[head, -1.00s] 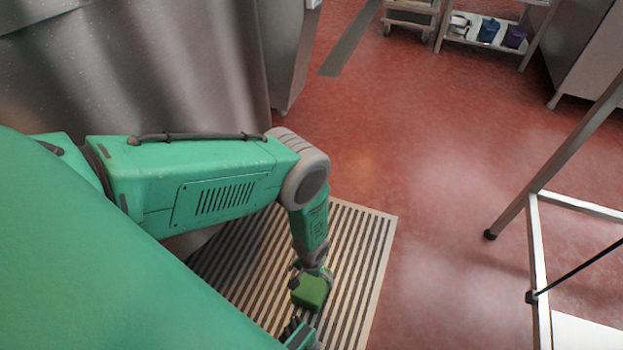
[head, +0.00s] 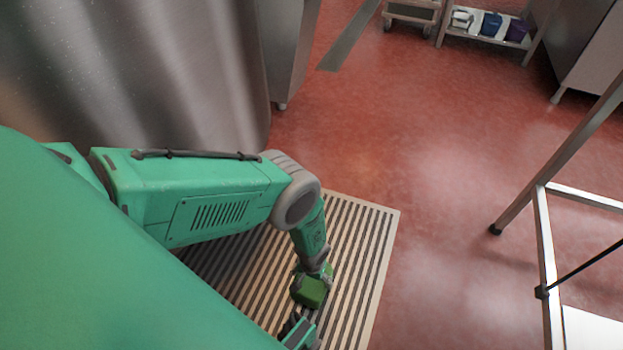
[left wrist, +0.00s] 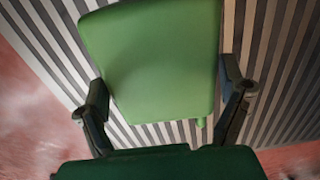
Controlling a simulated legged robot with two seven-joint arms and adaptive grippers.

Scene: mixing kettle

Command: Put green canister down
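The green canister (head: 310,291) is a boxy green body over the slatted grate at the lower middle of the head view. My left gripper (head: 313,271) reaches down onto it from above. In the left wrist view the canister (left wrist: 155,60) fills the middle, with one finger of my left gripper (left wrist: 165,100) against each side edge; it appears held. The canister's underside is hidden, so I cannot tell whether it touches the grate.
The slatted grate (head: 374,240) lies on the red floor (head: 440,170). A large steel vessel (head: 130,70) stands at upper left. A metal frame (head: 545,255) stands at right. A shelf with containers (head: 490,35) is at the back. Open floor lies between.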

